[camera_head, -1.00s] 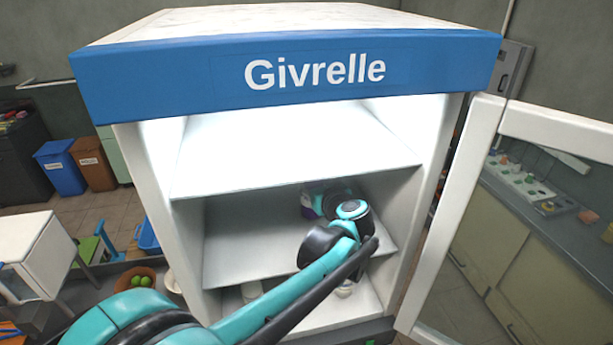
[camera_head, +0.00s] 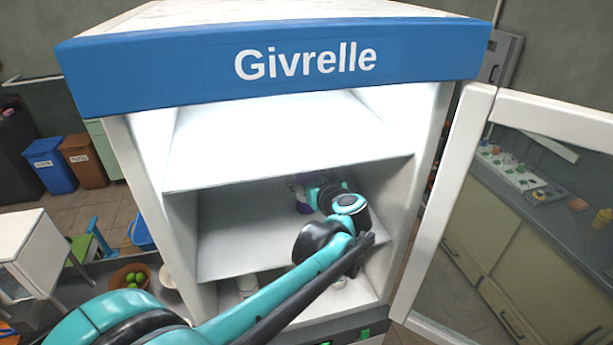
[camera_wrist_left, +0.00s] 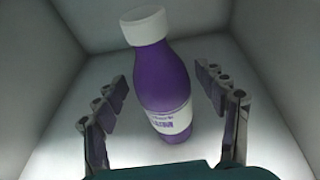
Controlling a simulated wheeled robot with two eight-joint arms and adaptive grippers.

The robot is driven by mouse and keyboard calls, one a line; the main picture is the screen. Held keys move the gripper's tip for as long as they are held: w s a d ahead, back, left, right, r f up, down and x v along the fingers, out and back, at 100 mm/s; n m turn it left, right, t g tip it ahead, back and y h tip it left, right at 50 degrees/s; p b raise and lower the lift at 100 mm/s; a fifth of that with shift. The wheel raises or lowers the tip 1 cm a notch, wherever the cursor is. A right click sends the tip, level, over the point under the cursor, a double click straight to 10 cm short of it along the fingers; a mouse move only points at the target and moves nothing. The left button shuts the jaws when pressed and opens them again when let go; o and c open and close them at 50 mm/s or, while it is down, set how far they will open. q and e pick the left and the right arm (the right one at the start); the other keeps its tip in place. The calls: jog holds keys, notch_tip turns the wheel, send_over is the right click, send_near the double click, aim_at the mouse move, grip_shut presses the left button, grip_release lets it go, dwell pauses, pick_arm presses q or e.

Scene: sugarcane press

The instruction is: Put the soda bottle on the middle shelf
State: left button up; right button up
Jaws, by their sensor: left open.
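The soda bottle (camera_wrist_left: 162,82) is purple with a white cap and a white label. In the left wrist view it stands slightly tilted in the picture, between the fingers. In the head view only part of the bottle (camera_head: 302,203) shows, behind my gripper, at the middle shelf (camera_head: 235,240) of the fridge. My left gripper (camera_head: 317,193) reaches into that compartment. Its fingers are open on both sides of the bottle, with visible gaps. My right gripper is not in view.
The white fridge has a blue Givrelle header (camera_head: 300,65). Its glass door (camera_head: 440,215) stands open at the right. The upper shelf (camera_head: 280,150) is empty where visible. A white item (camera_head: 247,285) stands below the middle shelf. The fridge's side walls flank my arm.

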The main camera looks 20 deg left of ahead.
pick_arm(q)
jog(key=s+d, duration=0.8)
jog(key=s, duration=0.1)
jog(key=shift+s+d, duration=0.2)
jog(key=shift+d, duration=0.05)
